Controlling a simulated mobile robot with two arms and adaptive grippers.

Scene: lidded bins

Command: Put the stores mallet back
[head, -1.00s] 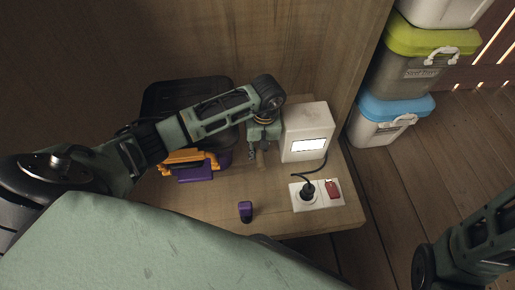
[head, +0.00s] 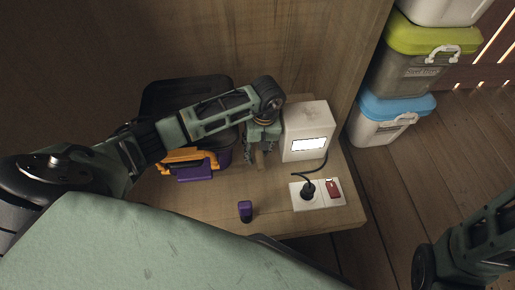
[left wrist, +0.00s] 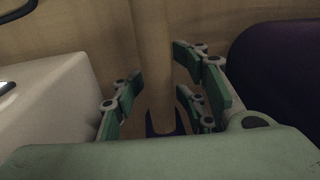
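A pale wooden shaft, which looks like the mallet's handle (left wrist: 152,62), runs between my left fingers in the left wrist view. A dark purple piece (left wrist: 152,129) shows at its lower end; I cannot tell whether it belongs to the mallet. In the head view a bit of the wood (head: 261,160) shows under my left gripper (head: 260,150). That gripper is open around the shaft, with its fingers (left wrist: 165,98) apart on either side. A bin with a purple body (head: 224,158), a raised black lid (head: 180,92) and orange trim stands left of it. My right gripper is out of view.
A white box with a lit screen (head: 308,144) stands close right of my left gripper. A socket panel (head: 330,196) with a plugged cable and red tag lies in front. A small purple block (head: 245,210) sits near the table's front edge. Stacked bins (head: 400,110) stand at right.

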